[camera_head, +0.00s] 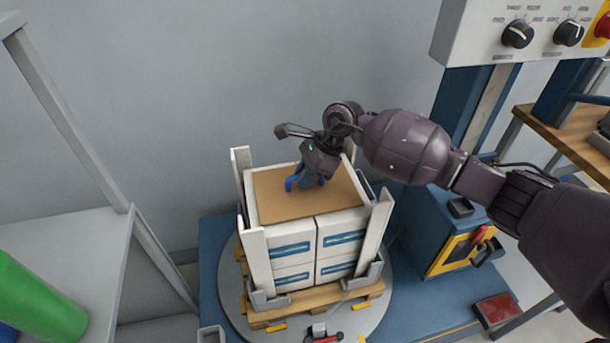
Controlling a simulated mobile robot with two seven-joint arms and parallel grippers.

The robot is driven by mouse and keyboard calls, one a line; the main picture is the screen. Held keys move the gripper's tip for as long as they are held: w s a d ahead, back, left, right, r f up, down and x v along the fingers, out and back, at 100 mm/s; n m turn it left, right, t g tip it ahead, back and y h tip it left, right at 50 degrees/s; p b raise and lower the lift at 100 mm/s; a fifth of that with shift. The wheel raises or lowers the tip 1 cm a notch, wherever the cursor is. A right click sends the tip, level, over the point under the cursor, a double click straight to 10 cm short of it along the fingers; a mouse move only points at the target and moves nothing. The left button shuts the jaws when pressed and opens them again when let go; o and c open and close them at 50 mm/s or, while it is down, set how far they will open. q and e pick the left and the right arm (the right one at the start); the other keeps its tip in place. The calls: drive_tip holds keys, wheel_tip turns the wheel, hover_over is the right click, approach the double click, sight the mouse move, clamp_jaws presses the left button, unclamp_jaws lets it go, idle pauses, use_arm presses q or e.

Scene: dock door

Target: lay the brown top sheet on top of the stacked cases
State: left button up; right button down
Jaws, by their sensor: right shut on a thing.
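The brown top sheet (275,203) is level over the top of the stacked cases (341,245), inside the white corner posts. It covers most of their top, and a white strip of the cases shows along the left edge. I cannot tell whether the sheet rests on them or is held just above. The cases are white with blue labels. My right gripper (305,183), with blue fingertips, points down at the middle of the sheet and is shut on it; the exact grip is partly hidden by the gripper body. My left gripper is out of view.
White corner posts (254,268) rise above the cases. The wooden pallet (322,300) stands on a round grey turntable (381,311). A blue machine with a yellow panel (455,252) is close on the right. A grey shelf (65,240) with a green roll (38,300) is left.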

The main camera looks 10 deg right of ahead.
drive_tip(key=shift+f, duration=0.2)
drive_tip(key=c, duration=1.2)
unclamp_jaws()
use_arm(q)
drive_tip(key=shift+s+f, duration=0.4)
use_arm(e)
drive_tip(key=shift+o, duration=0.4)
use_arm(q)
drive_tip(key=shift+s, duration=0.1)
use_arm(e)
drive_tip(key=shift+d+r, duration=0.1)
drive_tip(key=shift+r, duration=0.35)
drive_tip(key=p+v, duration=0.1)
drive_tip(key=v, duration=0.6)
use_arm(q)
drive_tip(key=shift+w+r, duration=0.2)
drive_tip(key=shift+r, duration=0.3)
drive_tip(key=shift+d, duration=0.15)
use_arm(e)
drive_tip(key=shift+s+f, duration=0.1)
